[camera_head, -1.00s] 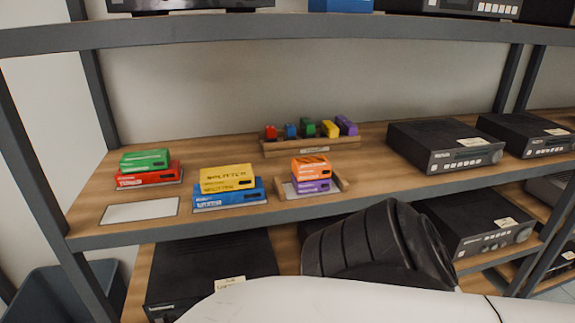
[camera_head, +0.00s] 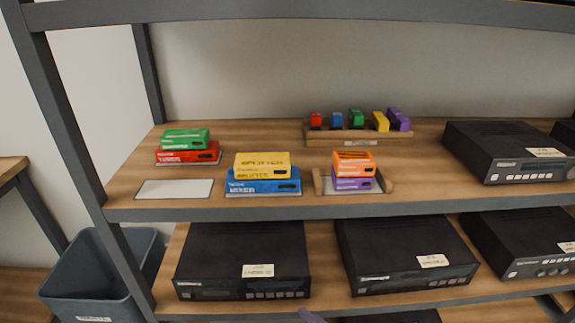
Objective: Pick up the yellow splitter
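The yellow splitter (camera_head: 262,165) is a small box marked "SPLITTER". It lies flat on top of the blue mixer box (camera_head: 264,185), near the front edge of the middle wooden shelf. Nothing covers it from my view.
A white plate (camera_head: 175,190) lies left of the stack, with a green box (camera_head: 186,138) on a red box (camera_head: 189,155) behind it. An orange box (camera_head: 354,162) on a purple box (camera_head: 353,183) stands right, in a wooden holder. Black hifi units (camera_head: 247,259) fill the lower shelf.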

